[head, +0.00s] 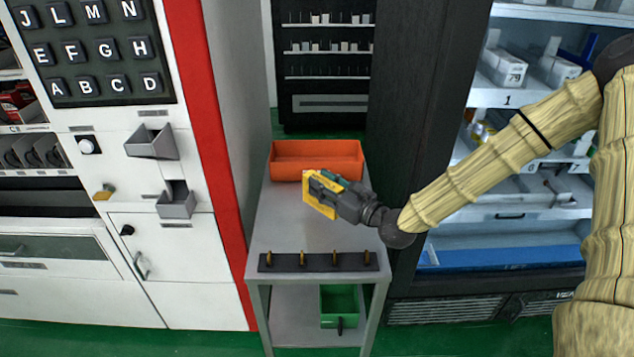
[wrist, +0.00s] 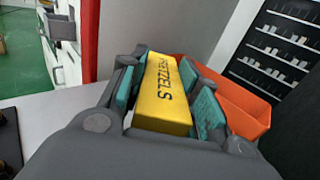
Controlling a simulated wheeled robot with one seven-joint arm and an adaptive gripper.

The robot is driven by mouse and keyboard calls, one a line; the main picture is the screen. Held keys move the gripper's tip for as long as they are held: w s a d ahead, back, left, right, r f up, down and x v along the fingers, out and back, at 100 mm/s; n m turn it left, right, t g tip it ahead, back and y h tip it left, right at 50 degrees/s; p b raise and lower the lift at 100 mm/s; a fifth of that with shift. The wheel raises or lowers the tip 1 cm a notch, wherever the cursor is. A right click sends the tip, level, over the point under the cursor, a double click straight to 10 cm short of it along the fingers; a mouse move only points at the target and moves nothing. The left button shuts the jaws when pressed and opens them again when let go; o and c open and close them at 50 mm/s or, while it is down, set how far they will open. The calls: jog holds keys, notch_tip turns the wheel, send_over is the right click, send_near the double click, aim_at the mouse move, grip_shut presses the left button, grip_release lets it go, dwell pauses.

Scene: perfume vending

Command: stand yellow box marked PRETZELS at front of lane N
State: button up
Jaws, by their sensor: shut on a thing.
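The yellow box marked PRETZELS (wrist: 166,92) is held between the teal pads of my gripper (wrist: 168,95) in the wrist view; its dark lettering faces the camera. In the head view the yellow box (head: 318,198) shows at the tip of my gripper (head: 325,188), over the grey table between the two machines. My gripper is shut on the box. I cannot tell how far the box is above the table. A lane marked N is not visible; the letter N shows only on a key (head: 95,11) of the keypad at the upper left.
An orange bin (head: 316,160) stands at the back of the grey table (head: 275,225). A dark strip with yellow pegs (head: 318,262) lies along its front edge. A green bin (head: 340,305) sits on the lower shelf. A white vending machine (head: 180,270) stands left, an open dark-framed cabinet (head: 425,120) right.

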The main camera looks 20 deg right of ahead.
jog(key=shift+w+d+f+p, duration=0.1)
jog(key=shift+w+f+p, duration=0.1)
jog(key=shift+w+f, duration=0.7)
jog(key=shift+w+d+f+p, duration=0.1)
jog(key=shift+w+f+p, duration=0.25)
jog(key=shift+w, duration=1)
jog(key=shift+w+f+p, duration=0.1)
jog(key=shift+w+f, duration=0.7)
jog(key=shift+w, duration=0.3)
jog(key=shift+f, duration=0.1)
jog(key=shift+f, duration=0.1)
jog(key=o, duration=1.2)
jog(key=shift+c, duration=0.2)
jog(key=shift+s, duration=0.1)
